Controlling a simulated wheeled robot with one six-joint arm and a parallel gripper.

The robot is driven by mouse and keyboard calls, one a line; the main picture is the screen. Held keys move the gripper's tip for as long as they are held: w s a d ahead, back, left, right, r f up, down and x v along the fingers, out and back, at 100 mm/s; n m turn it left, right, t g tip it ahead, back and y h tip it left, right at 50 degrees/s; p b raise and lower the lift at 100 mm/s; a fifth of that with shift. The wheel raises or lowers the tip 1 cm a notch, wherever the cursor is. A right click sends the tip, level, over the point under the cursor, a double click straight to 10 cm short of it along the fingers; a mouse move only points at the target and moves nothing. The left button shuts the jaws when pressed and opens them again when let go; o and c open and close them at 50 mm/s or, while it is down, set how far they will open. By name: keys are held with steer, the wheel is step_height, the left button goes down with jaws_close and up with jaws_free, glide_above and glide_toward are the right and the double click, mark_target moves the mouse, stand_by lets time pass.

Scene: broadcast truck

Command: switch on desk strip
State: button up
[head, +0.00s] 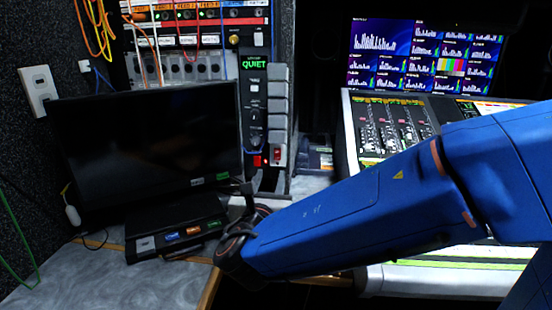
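No part in view is clearly labelled as the desk strip. A tall grey panel (265,112) with a green "QUIET" sign stands behind the desk, right of the black monitor. It has a column of grey keys, black knobs and red switches (277,153) low down; a small red light (258,161) glows beside them. My blue arm reaches in from the right, its dark wrist bent at the desk's front edge. The dark end part, likely my gripper (247,190), points up between the monitor and the panel. Its fingers are not clear, and nothing is seen held.
A black monitor (150,140) stands on the grey desk (130,285). A black box (178,232) with coloured labels lies before it. A cabled rack (190,40) is behind. A white wall switch (39,90) is at left. A mixing console (395,130) stands right, behind my arm.

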mark_target(277, 154)
steer(key=w, duration=0.4)
steer(key=w+d, duration=0.1)
steer(key=w, duration=0.3)
steer(key=w+d, duration=0.1)
steer(key=w, duration=0.3)
steer(key=shift+w+d, duration=0.1)
steer(key=shift+d, duration=0.1)
